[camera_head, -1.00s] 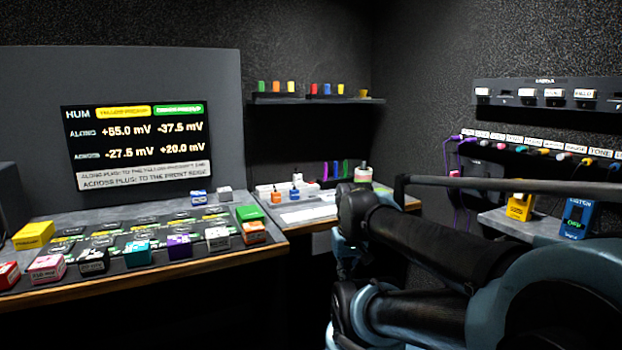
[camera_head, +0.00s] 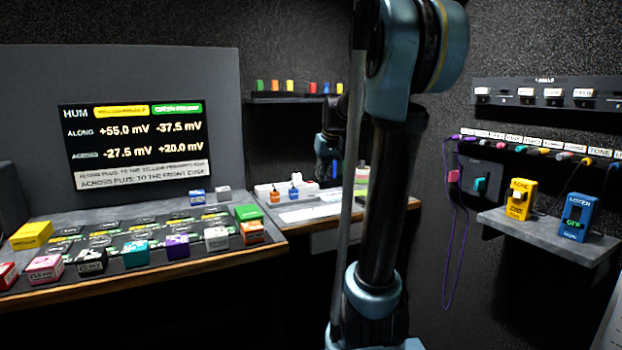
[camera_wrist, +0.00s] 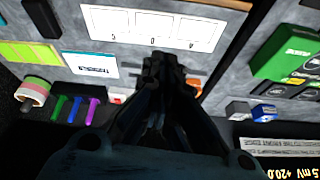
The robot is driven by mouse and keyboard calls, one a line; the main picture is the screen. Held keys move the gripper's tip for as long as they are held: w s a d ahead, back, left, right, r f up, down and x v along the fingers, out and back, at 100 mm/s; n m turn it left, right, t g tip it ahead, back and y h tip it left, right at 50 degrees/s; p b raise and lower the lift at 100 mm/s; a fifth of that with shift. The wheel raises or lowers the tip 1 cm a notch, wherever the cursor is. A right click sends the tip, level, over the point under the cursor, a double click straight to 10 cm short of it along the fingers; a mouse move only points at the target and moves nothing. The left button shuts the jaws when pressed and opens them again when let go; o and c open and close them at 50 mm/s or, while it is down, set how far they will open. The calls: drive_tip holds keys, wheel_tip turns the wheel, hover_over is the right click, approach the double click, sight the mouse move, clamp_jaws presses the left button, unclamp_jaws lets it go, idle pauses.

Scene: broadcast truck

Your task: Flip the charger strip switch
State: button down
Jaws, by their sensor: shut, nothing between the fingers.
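The white charger strip (camera_head: 263,189) lies at the back of the side counter in the head view, with an orange and a blue item at it. Its switch is too small to make out there. In the wrist view my gripper (camera_wrist: 164,62) is shut and empty, and it covers most of the strip. A small white and red piece (camera_wrist: 117,96) shows left of the fingers, and an orange piece (camera_wrist: 194,87) shows right of them. In the head view my gripper is small and dark behind my arm, near the strip's right end; contact cannot be told.
A white card (camera_wrist: 150,28) lies on the counter beyond the fingertips. A shelf (camera_head: 300,97) with coloured items hangs above. A green block (camera_wrist: 285,50) is right.

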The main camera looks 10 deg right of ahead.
drive_tip(key=w+d+n+t, duration=0.1)
drive_tip(key=w+d+t, duration=0.1)
drive_tip(key=w, duration=3)
drive_tip(key=shift+w+d+r+y, duration=0.25)
drive_tip(key=shift+d+r+y, duration=0.1)
drive_tip(key=shift+r+y, duration=0.1)
hover_over(310, 182)
drive_tip(key=w, duration=0.2)
drive_tip(key=f, duration=0.7)
drive_tip(key=shift+s+d+f, duration=0.25)
drive_tip(key=shift+f, duration=0.15)
wheel_tip(310, 182, down, 3)
drive_tip(key=shift+s+d+f, duration=0.1)
drive_tip(key=shift+s, duration=0.05)
drive_tip(key=shift+s+f, duration=0.1)
drive_tip(key=shift+f, duration=0.4)
